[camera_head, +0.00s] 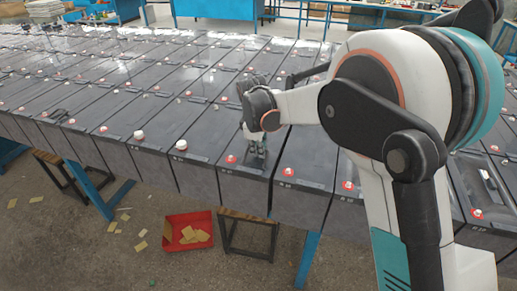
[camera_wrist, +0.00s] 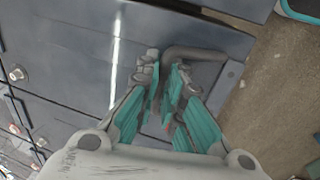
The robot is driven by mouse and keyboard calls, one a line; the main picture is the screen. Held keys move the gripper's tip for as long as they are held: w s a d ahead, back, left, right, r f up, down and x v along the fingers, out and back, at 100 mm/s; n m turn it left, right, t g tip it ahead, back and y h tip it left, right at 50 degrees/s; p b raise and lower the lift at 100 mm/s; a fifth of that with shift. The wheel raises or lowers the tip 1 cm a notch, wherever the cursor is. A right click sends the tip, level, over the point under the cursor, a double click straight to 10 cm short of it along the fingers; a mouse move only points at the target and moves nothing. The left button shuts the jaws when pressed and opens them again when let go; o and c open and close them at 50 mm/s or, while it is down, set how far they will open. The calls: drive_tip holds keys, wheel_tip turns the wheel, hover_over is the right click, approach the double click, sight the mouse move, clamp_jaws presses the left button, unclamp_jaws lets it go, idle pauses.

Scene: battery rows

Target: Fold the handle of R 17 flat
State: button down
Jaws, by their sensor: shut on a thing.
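My gripper (camera_head: 257,147) is low over the front row of dark grey batteries, at the battery (camera_head: 245,186) with a red-ringed cap (camera_head: 231,159). Its label is too small to read as R 17. In the wrist view my gripper (camera_wrist: 168,68) has its teal fingers close together, shut on a grey bent handle (camera_wrist: 200,53). The handle shows beyond the fingertips and runs right toward the battery's edge. The fingers hide part of it, and I cannot tell how far it is tilted. In the head view the handle is hidden behind the gripper.
Rows of similar batteries stretch back and left, with white caps (camera_head: 181,146) and red-ringed caps on the front row. A red crate (camera_head: 172,245) with yellowish cards stands on the floor in front, beside a wooden-topped stool (camera_head: 248,219). My arm covers the right side.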

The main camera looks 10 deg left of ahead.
drive_tip(key=c, duration=1.7)
unclamp_jaws()
drive_tip(key=shift+r, duration=0.1)
drive_tip(key=v, duration=1.1)
drive_tip(key=shift+r, duration=0.4)
